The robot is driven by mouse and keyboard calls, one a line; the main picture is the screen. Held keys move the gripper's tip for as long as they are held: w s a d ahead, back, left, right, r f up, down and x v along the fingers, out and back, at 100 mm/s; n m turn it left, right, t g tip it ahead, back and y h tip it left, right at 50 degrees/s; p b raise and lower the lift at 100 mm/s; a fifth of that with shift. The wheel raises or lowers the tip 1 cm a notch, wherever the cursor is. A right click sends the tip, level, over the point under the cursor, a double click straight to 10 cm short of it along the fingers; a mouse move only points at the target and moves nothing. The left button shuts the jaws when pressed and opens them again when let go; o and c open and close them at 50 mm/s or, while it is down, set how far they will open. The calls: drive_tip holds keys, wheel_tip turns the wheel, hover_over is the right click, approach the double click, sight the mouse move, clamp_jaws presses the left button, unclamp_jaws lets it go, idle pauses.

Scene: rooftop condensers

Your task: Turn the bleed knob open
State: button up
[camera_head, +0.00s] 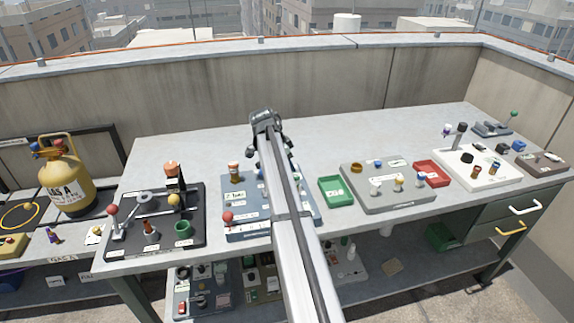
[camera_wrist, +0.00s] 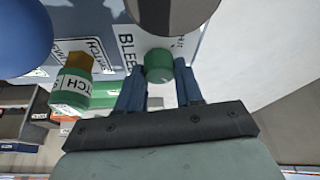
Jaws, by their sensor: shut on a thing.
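The bleed knob (camera_wrist: 158,66) is a small green knob in the wrist view, beside a white label reading "BLEE…" (camera_wrist: 126,45), partly cut off. My gripper (camera_wrist: 159,74) has its two blue fingers on either side of the knob and is shut on it. The knob's turn position cannot be read. In the head view my arm covers the gripper and the knob. The blue-grey panel (camera_head: 236,207) shows on both sides of my arm there.
In the wrist view a green part with a white label (camera_wrist: 72,88) stands left of the fingers. A grey round part (camera_wrist: 172,14) and a blue round part (camera_wrist: 20,38) are close by. A red ball knob (camera_head: 228,217) and a green tray (camera_head: 337,191) flank my arm.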

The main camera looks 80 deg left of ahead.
idle(0.4)
drive_tip(key=o, duration=1)
drive_tip(key=shift+o, duration=0.2)
drive_tip(key=shift+r, duration=0.15)
drive_tip(key=a+v, duration=0.1)
drive_tip(key=v, duration=1.2)
drive_tip(key=shift+s+d+r, duration=0.15)
drive_tip(key=shift+d+r, duration=0.1)
drive_tip(key=shift+d, duration=0.15)
